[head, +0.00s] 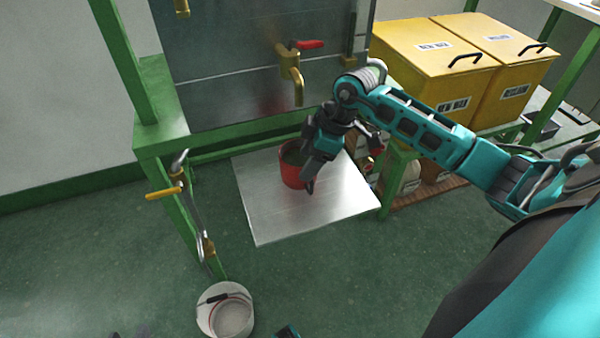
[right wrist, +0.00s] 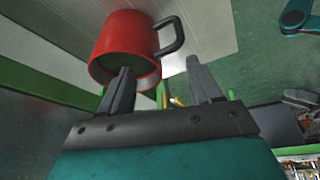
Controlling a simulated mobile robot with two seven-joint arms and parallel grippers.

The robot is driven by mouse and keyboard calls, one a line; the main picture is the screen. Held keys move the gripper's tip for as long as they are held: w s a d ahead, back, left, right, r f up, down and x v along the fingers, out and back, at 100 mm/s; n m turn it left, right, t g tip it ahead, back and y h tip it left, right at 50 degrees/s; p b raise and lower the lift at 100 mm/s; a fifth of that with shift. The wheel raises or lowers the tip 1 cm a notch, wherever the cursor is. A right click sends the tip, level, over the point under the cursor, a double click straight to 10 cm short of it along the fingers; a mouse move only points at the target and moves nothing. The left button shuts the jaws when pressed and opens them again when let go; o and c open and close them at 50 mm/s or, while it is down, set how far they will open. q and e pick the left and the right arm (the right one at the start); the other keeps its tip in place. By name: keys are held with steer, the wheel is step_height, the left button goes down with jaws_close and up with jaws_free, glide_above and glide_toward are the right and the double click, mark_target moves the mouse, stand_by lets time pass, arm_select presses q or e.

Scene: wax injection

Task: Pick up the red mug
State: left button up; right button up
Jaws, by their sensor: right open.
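The red mug (head: 291,174) stands upright on the bare metal plate, below the brass tap. My right gripper (head: 309,188) is at the mug's right side and hides part of it. In the right wrist view the mug (right wrist: 122,42) is just beyond the fingers, with its dark handle (right wrist: 172,37) on the right side. The right gripper (right wrist: 162,82) is open and empty. I cannot tell whether either finger touches the mug. My left gripper is not identifiable.
The metal plate (head: 270,217) is clear around the mug. A brass tap with a red handle (head: 293,68) hangs above it. Green frame legs (head: 182,205) and a yellow-handled pipe (head: 165,192) are at left. A white bucket (head: 224,312) stands in front. Yellow boxes (head: 425,68) are at right.

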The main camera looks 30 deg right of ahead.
steer(key=shift+a+f+b, duration=0.2)
steer(key=shift+f+b, duration=0.1)
steer(key=shift+f, duration=0.3)
steer(key=b+x, duration=0.2)
steer(key=x, duration=0.1)
steer(key=shift+a+f, duration=0.1)
steer(key=shift+f, duration=0.25)
steer(key=shift+a+f, duration=0.1)
steer(key=shift+f, duration=0.15)
arm_select(q)
steer(key=shift+w+d+f+h, duration=0.1)
steer(key=shift+d+f+h, duration=0.25)
steer(key=shift+f, duration=0.15)
arm_select(e)
steer(key=shift+c, duration=0.5)
arm_select(q)
steer(key=shift+a+f, duration=0.15)
steer(key=shift+f, duration=0.05)
arm_select(e)
jaws_close()
steer(key=shift+r, duration=0.1)
